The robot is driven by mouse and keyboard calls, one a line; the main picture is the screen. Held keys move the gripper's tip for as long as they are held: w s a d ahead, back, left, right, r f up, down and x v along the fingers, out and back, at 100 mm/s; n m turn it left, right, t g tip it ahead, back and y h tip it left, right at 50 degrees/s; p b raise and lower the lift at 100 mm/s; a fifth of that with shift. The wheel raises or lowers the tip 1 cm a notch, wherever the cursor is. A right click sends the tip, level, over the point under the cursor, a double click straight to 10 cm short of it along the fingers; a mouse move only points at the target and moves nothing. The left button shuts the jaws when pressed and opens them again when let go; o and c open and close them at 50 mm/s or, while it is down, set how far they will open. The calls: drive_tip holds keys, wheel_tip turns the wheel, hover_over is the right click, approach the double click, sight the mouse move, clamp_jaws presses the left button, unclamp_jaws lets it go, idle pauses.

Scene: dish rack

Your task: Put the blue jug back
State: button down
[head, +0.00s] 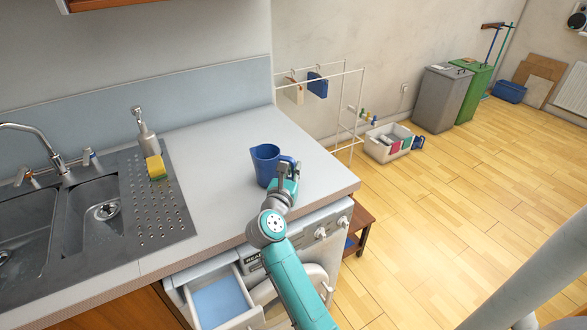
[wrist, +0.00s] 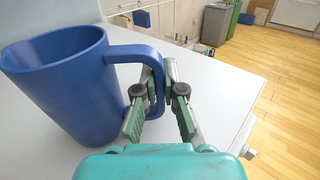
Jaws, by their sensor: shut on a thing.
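The blue jug (head: 266,165) stands upright at the counter's right part in the head view, above the washing machine. In the wrist view the jug (wrist: 62,85) fills the left side, with its handle (wrist: 140,52) toward my gripper. My gripper (wrist: 159,105) has one finger on each side of the handle's lower part and is shut on it. In the head view my gripper (head: 287,172) reaches the jug from its right side. The jug's base appears at the countertop; I cannot tell whether it touches.
The white countertop (head: 215,150) is clear around the jug. A sink (head: 95,215), a soap dispenser (head: 143,130) and a yellow sponge (head: 156,167) are at the left. A drawer (head: 220,300) stands open below. A white drying rack (head: 345,110) stands beyond the counter.

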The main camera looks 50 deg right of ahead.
drive_tip(key=shift+f, duration=0.3)
drive_tip(key=c, duration=1.2)
unclamp_jaws()
drive_tip(key=c, duration=0.4)
drive_tip(key=shift+a, duration=0.15)
drive_tip(key=shift+s+a, duration=0.35)
drive_tip(key=shift+a, duration=0.15)
drive_tip(key=shift+a, duration=0.1)
drive_tip(key=shift+v, duration=6.65)
